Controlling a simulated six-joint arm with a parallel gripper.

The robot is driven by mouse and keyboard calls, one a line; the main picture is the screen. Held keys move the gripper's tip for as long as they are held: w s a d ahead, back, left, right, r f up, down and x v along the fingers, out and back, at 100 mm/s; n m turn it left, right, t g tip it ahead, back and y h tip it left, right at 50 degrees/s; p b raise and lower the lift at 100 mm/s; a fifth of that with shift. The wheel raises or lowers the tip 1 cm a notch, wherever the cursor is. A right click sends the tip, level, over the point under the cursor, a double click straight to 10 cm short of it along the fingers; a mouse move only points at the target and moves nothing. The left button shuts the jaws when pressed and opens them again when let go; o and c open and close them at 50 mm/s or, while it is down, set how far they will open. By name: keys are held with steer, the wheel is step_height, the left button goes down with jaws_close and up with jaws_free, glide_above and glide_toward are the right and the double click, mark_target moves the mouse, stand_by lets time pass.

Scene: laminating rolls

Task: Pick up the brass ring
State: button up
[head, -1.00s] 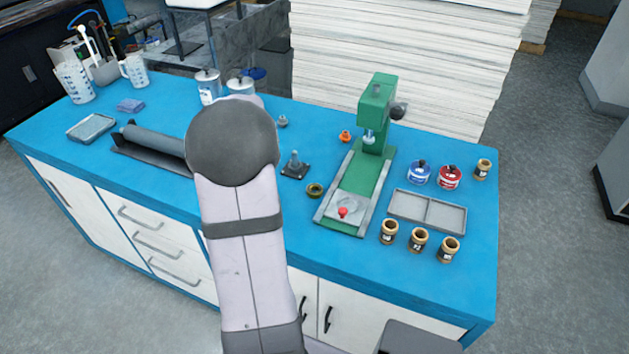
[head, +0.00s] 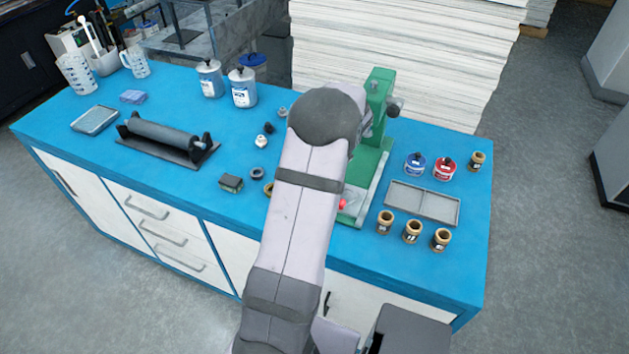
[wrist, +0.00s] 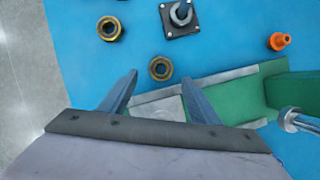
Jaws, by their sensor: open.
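In the wrist view two brass-coloured rings lie flat on the blue bench. One brass ring (wrist: 168,69) is beside the green press's base, ahead of and between my fingertips. A larger, thicker brass ring (wrist: 102,29) lies farther up and left; it appears to be the one partly behind my arm in the head view (head: 268,188). My gripper (wrist: 160,77) is open and empty, with a finger on either side of the nearer ring in the picture. I cannot tell its height above the bench. In the head view my arm hides the gripper and the nearer ring.
The green press (head: 379,100) stands close to my gripper. A post on a dark square base (wrist: 181,20) and an orange piece (wrist: 279,41) lie near the rings. A grey tray (head: 425,203) and several small jars are to the right; a roller (head: 165,137) is left.

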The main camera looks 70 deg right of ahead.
steer(key=shift+p+x, duration=1.05)
steer(key=shift+x, duration=1.65)
steer(key=shift+d, duration=0.1)
steer(key=shift+c, duration=0.6)
steer(key=c, duration=1.1)
steer(key=shift+r, duration=0.15)
